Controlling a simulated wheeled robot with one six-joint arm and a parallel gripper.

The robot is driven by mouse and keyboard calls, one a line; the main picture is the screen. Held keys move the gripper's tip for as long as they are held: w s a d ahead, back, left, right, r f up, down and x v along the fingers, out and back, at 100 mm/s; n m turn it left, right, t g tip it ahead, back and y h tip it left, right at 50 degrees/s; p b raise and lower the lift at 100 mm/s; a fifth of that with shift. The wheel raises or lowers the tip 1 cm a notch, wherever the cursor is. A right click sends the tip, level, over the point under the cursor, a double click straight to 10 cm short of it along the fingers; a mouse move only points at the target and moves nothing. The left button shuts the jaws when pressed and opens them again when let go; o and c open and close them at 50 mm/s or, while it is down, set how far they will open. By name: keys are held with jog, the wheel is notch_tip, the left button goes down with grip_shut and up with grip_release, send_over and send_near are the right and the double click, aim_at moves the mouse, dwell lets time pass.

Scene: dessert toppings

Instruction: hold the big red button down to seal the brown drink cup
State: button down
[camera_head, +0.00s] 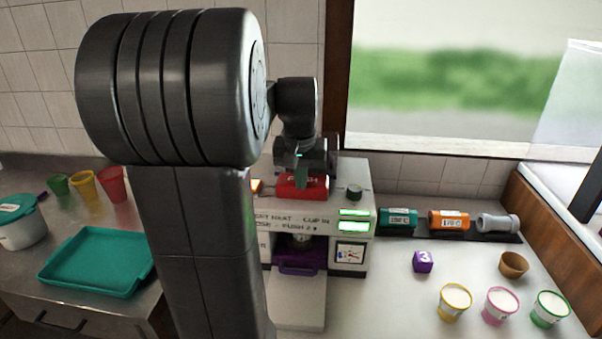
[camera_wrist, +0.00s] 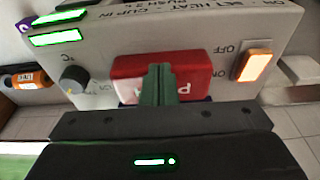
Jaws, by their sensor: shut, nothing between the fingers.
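The big red button (camera_head: 305,192) is on top of the white sealing machine (camera_head: 353,222). It also shows in the wrist view (camera_wrist: 194,68), with white lettering partly covered. My gripper (camera_wrist: 157,72) is shut and empty, its green fingertips together over the button's middle. In the head view, my gripper (camera_head: 301,172) points down onto the button. The tips look to be at or very near it; I cannot tell whether it is pressed. A purple holder (camera_head: 300,268) sits in the machine's opening, too shadowed to show a cup clearly. A small brown cup (camera_head: 513,264) stands on the right counter.
The machine has a dark knob (camera_head: 353,193), a lit orange switch (camera_wrist: 257,66) and green displays (camera_head: 353,225). Yellow, pink and green tubs, a purple cube (camera_head: 423,262) and several cylinders occupy the right counter. A teal tray (camera_head: 98,262) lies at left.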

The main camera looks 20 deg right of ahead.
jog(key=shift+s+a+r, duration=0.3)
jog(key=shift+s+a, duration=0.05)
jog(key=shift+s, duration=0.3)
jog(key=shift+r, duration=0.1)
notch_tip(320, 180, up, 8)
jog(key=p, duration=0.6)
jog(key=shift+s+a+p, duration=0.15)
jog(key=shift+s+p, duration=0.2)
jog(key=shift+p, duration=0.05)
jog(key=shift+f, duration=0.2)
jog(key=f+b, duration=0.4)
jog(key=f, duration=0.1)
jog(key=w+f+b, duration=0.1)
jog(key=f+b, duration=0.1)
jog(key=f, duration=0.1)
jog(key=shift+d+b, duration=0.2)
jog(key=shift+b, duration=0.2)
jog(key=shift+w+d+r, duration=0.1)
